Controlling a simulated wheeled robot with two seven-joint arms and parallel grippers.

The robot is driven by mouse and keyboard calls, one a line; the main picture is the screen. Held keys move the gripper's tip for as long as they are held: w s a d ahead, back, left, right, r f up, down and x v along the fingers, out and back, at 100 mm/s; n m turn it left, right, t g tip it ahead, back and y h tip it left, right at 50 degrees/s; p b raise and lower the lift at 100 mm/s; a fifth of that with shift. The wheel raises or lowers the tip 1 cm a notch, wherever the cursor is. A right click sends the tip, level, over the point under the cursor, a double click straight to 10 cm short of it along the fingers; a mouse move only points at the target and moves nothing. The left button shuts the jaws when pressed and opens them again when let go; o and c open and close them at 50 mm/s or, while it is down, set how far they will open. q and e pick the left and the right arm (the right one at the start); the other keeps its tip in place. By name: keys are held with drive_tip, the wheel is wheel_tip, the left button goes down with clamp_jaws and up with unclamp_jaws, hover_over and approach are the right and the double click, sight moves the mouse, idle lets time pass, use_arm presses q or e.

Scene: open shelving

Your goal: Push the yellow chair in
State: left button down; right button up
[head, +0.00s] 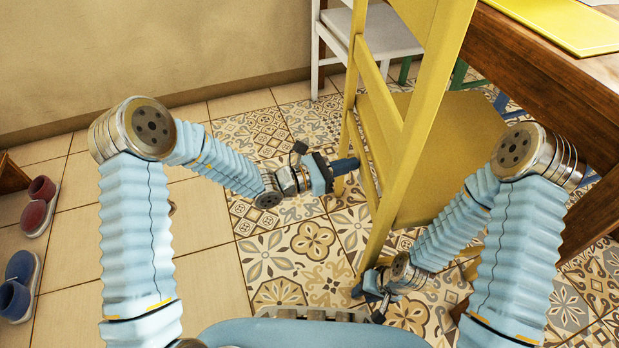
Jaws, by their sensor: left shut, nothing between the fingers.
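The yellow chair (437,140) stands right of the middle, its back towards the left and its seat extending right towards the wooden table (555,75). My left gripper (347,166) is shut and empty, by the left side of the chair back, close to its far upright; I cannot tell whether it touches. My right gripper (372,300) is low, near the bottom of the chair's near upright; its fingers are small and partly hidden, so its opening cannot be made out. The chair's far legs are mostly hidden.
A white chair (385,32) stands behind the yellow one, near the wall. A yellow placemat (560,22) lies on the table. Tiled floor (210,245) left of the chair is clear.

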sight(362, 168)
use_arm(q)
drive_tip(key=d, duration=0.3)
drive_tip(key=shift+s+d+f+g, duration=0.1)
drive_tip(key=shift+s+d+g, duration=0.05)
drive_tip(key=shift+d+g, duration=0.2)
drive_tip(key=shift+d+b, duration=0.25)
drive_tip(key=shift+b, duration=0.05)
drive_tip(key=shift+w+b+x, duration=0.4)
drive_tip(key=shift+b+x, duration=0.95)
drive_tip(key=shift+x, duration=4.85)
drive_tip(key=p+v, duration=0.1)
drive_tip(key=v, duration=0.7)
drive_tip(key=shift+a+r+p, duration=0.2)
drive_tip(key=shift+a+p, duration=0.15)
drive_tip(key=shift+a, duration=0.1)
